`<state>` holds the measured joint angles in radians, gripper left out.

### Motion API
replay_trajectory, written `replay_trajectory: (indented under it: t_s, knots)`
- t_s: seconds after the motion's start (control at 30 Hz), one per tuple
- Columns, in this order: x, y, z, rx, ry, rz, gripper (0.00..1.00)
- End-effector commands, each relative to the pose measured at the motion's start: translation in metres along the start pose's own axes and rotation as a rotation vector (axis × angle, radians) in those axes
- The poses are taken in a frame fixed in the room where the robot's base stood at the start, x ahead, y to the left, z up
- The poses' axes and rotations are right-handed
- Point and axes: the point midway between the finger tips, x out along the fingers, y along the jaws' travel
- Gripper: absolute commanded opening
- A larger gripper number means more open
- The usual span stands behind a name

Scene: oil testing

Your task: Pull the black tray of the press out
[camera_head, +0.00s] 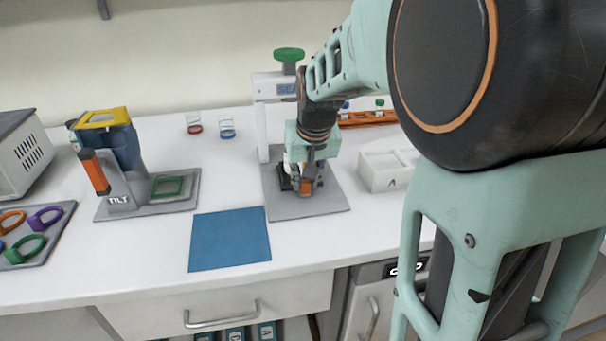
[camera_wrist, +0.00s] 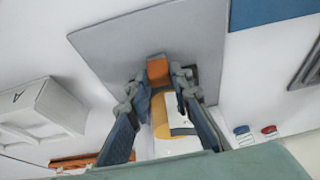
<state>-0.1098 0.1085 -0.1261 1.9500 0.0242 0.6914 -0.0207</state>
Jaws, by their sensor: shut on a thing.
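The press (camera_head: 262,120) stands on a grey base plate (camera_head: 322,207), with a green knob (camera_head: 289,55) on top. Its black tray (camera_head: 284,180) sits low on the plate, mostly hidden behind my gripper; a dark edge of the tray also shows in the wrist view (camera_wrist: 192,73). An orange handle (camera_head: 305,187) is at the tray's front. In the wrist view the orange handle (camera_wrist: 157,69) lies between my fingertips. My gripper (camera_wrist: 158,80) points down and is shut on this handle. A white and yellow part (camera_wrist: 176,117) shows between the fingers.
A blue mat (camera_head: 230,239) lies front left of the press. The TILT device (camera_head: 118,200) stands to the left, with two small glass dishes (camera_head: 227,128) behind. A white box (camera_head: 385,172) is close on the right. The plate's front and the counter before it are clear.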

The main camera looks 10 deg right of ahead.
Motion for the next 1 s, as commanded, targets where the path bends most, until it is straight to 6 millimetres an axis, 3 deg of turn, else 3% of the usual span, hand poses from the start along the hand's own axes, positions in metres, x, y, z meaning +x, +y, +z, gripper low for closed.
replay_trajectory:
  t_s: [0.4, 0.9, 0.93, 1.0]
  knots:
    - [-0.019, 0.000, 0.046, 0.000, -0.001, 0.000, 0.00]
    - [-0.022, 0.000, 0.054, 0.000, -0.006, 0.000, 0.00]
    - [-0.022, 0.000, 0.054, 0.000, -0.007, 0.000, 0.22]
    - [-0.022, 0.000, 0.054, 0.000, -0.006, 0.000, 0.30]
